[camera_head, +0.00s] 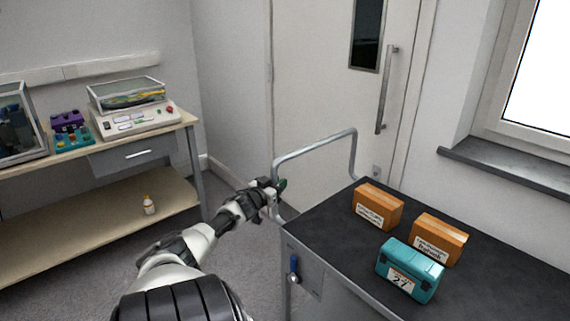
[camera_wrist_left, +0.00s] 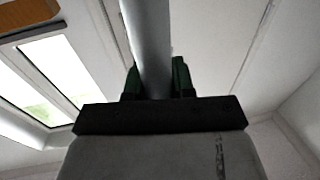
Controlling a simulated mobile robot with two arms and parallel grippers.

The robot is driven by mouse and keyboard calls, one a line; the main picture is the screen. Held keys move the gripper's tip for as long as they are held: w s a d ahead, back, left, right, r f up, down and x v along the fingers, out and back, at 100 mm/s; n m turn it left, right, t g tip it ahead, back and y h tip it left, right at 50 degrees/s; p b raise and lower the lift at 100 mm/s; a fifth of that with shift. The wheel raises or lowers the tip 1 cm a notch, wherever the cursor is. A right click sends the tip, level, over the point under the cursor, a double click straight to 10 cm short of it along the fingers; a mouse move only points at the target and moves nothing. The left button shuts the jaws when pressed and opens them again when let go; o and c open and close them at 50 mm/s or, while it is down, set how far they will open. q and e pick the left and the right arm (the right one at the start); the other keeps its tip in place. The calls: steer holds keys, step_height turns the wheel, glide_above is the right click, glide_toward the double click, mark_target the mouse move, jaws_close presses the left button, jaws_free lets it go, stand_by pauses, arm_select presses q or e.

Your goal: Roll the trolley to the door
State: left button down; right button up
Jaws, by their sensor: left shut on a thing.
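The trolley (camera_head: 330,215) has a dark top, grey sides and a raised tubular metal handle (camera_head: 315,144) at its far left end. The door (camera_head: 322,85) is pale, with a dark window panel and a vertical metal pull handle, and stands behind the trolley's handle end. It looks closed. My left gripper (camera_head: 277,186) is shut on the handle at its lower left upright. In the left wrist view the grey tube (camera_wrist_left: 150,50) runs between the two dark green fingers (camera_wrist_left: 157,82). My right gripper is not in view.
Two orange boxes (camera_head: 377,206) (camera_head: 438,239) and a teal case (camera_head: 409,270) marked 27 stand on the trolley. A window sill (camera_head: 505,165) juts out at the right.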

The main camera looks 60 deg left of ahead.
arm_select(q)
steer(key=shift+a, duration=0.35)
steer(key=c, duration=0.9)
jaws_free()
steer(key=shift+c, duration=0.2)
steer(key=shift+s, duration=0.1)
steer(key=p+v, duration=0.2)
steer(key=v, duration=0.8)
steer(key=shift+s+p, duration=0.3)
steer(key=shift+p, duration=0.05)
steer(key=shift+d, duration=0.15)
